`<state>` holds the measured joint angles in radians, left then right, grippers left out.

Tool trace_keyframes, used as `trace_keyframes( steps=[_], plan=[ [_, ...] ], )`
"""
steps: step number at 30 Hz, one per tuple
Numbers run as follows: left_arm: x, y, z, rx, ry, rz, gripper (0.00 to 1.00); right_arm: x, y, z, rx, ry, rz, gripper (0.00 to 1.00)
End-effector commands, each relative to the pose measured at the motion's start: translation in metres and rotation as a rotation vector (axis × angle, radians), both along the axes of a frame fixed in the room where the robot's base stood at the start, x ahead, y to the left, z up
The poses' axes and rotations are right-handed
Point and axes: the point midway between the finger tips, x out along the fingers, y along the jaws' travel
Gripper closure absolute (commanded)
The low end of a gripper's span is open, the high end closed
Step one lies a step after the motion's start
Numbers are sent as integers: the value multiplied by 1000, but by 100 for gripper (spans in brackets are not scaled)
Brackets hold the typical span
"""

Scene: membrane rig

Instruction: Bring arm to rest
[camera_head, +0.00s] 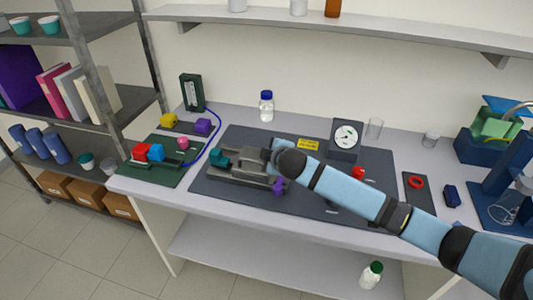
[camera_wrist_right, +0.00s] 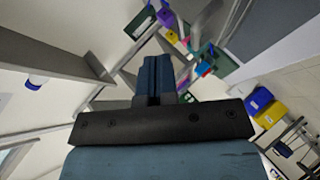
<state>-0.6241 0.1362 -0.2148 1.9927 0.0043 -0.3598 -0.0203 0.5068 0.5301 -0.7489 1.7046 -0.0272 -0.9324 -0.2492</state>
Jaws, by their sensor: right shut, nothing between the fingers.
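My right arm comes in from the right in the head view and reaches over the dark mat (camera_head: 225,143) on the bench. Its gripper (camera_head: 271,157) is by the grey rig (camera_head: 238,164), above or beside its right part; I cannot tell whether they touch. In the right wrist view the two fingers (camera_wrist_right: 157,78) are together, with nothing seen between them. The rig has a teal block (camera_head: 219,157) at its left and a purple knob (camera_head: 278,188) at its front right, partly near the arm. My left gripper is not in view.
A green board (camera_head: 155,178) with red and blue blocks (camera_head: 141,151) lies left. A white bottle with blue cap (camera_head: 266,107), a dial gauge (camera_head: 346,137) and a glass (camera_head: 374,129) stand behind. A shelf (camera_head: 335,20) overhangs the back. A red ring (camera_head: 416,182) lies right.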

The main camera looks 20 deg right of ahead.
Motion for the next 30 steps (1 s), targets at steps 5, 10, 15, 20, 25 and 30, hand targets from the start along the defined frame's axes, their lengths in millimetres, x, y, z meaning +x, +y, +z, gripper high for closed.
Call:
trace_keyframes(
  steps=[5, 10, 15, 20, 25, 30],
  plan=[
    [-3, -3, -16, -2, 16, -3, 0, -35, -1, 11, -1, -1, 0, 100],
    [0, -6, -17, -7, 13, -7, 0, -59, -1, 23, -1, 0, 0, 100],
    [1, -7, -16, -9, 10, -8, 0, -69, -1, 29, -1, -1, -1, 100],
    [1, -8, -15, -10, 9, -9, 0, -73, 1, 26, 11, 4, 1, 100],
    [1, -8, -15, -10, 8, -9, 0, -99, 20, -14, 134, 50, 17, 100],
    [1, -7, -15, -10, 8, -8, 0, -151, 45, -74, 368, 118, 1, 100]
  ],
)
